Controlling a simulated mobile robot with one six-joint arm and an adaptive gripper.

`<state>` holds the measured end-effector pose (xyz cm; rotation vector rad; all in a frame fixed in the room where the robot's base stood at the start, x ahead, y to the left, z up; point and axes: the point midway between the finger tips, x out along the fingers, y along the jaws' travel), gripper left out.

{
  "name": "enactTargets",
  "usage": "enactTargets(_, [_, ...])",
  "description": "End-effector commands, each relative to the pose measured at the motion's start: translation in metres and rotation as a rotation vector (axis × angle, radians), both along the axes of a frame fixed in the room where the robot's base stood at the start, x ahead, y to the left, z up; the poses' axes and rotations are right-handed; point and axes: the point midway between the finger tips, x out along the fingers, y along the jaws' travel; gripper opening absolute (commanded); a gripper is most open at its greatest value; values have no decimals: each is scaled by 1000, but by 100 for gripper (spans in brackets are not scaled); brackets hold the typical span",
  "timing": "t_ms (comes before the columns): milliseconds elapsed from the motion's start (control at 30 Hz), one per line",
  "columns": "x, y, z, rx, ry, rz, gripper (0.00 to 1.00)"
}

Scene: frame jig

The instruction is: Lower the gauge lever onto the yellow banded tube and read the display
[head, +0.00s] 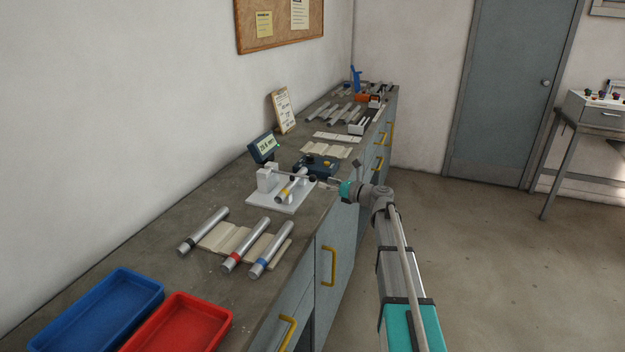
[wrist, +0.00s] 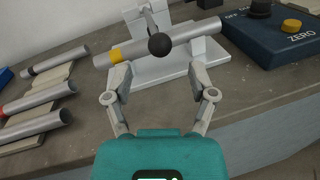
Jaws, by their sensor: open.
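The tube with the yellow band (head: 283,195) lies in the white gauge stand (head: 268,180). It also shows in the wrist view (wrist: 188,37), its yellow band near the left end. The gauge lever (wrist: 149,17) ends in a black ball knob (wrist: 160,44), which overlaps the tube in the wrist view; I cannot tell whether the lever touches the tube. My gripper (wrist: 158,74) is open and empty, its fingers either side of and short of the knob. The display (head: 265,147) is lit behind the stand; its digits are too small to read surely.
A dark blue box (wrist: 272,32) with a black knob and a yellow ZERO button stands right of the stand. Tubes with black, red and blue bands lie on a pale holder (head: 231,238) in front. Blue (head: 103,312) and red (head: 180,325) trays sit nearer.

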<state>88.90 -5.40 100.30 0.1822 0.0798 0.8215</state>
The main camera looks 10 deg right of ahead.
Motion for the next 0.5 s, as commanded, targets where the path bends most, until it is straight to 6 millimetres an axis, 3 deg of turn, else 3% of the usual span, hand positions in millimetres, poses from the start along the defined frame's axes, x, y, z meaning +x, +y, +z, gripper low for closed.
enactTargets(200, [24,24,0,0,0,1,73])
enactTargets(500, [39,41,0,0,0,0,73])
